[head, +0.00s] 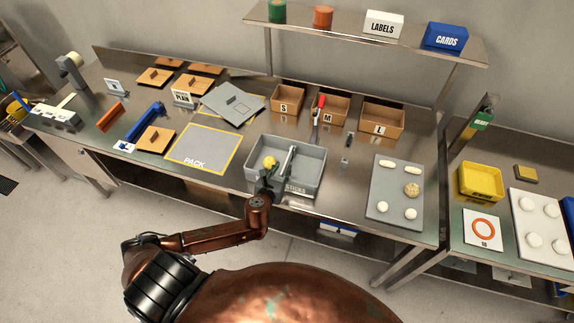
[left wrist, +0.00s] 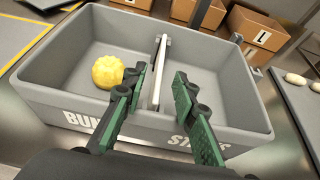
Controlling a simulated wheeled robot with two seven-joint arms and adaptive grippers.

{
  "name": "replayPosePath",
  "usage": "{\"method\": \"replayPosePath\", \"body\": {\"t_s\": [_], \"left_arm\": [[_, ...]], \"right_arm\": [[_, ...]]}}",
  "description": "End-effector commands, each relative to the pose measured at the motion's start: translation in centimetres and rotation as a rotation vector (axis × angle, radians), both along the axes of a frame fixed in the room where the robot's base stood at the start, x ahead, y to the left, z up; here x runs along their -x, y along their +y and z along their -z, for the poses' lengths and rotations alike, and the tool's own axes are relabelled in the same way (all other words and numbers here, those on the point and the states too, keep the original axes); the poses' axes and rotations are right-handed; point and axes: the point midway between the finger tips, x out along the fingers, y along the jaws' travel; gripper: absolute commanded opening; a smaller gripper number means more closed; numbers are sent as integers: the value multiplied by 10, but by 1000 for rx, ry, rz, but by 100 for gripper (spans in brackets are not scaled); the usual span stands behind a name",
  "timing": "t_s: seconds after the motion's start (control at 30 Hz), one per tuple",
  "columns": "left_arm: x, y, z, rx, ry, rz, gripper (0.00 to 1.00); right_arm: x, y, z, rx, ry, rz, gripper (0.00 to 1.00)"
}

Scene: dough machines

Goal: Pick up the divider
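The divider (head: 289,160) is a thin light grey plate standing in a grey bin (head: 319,177), splitting it into two compartments. The left wrist view shows the divider (left wrist: 161,66) edge-on, with lettering on the bin's front wall (left wrist: 85,125) partly hidden by my fingers. My left gripper (head: 268,182) is at the bin's front wall. In the left wrist view my left gripper (left wrist: 161,80) is open, one green-and-black finger on each side of the divider, with gaps between; their exact depth is unclear. My right gripper is not in view.
A yellow round piece (left wrist: 107,72) lies in the bin's left compartment. Orange boxes (head: 382,121) marked S, M and L stand behind. A grey tray (head: 381,190) with dough pieces is to the right, the PACK mat (head: 222,165) to the left.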

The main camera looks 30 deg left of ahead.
Motion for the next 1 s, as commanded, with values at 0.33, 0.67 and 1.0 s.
{"method": "replayPosePath", "body": {"t_s": [0.33,0.67,1.0], "left_arm": [[-36,8,13,2,-3,-2,26],[-61,14,24,2,-1,-1,26],[-61,14,24,2,-1,-1,14]], "right_arm": [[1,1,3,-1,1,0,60],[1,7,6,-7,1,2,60],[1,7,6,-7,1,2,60]]}}
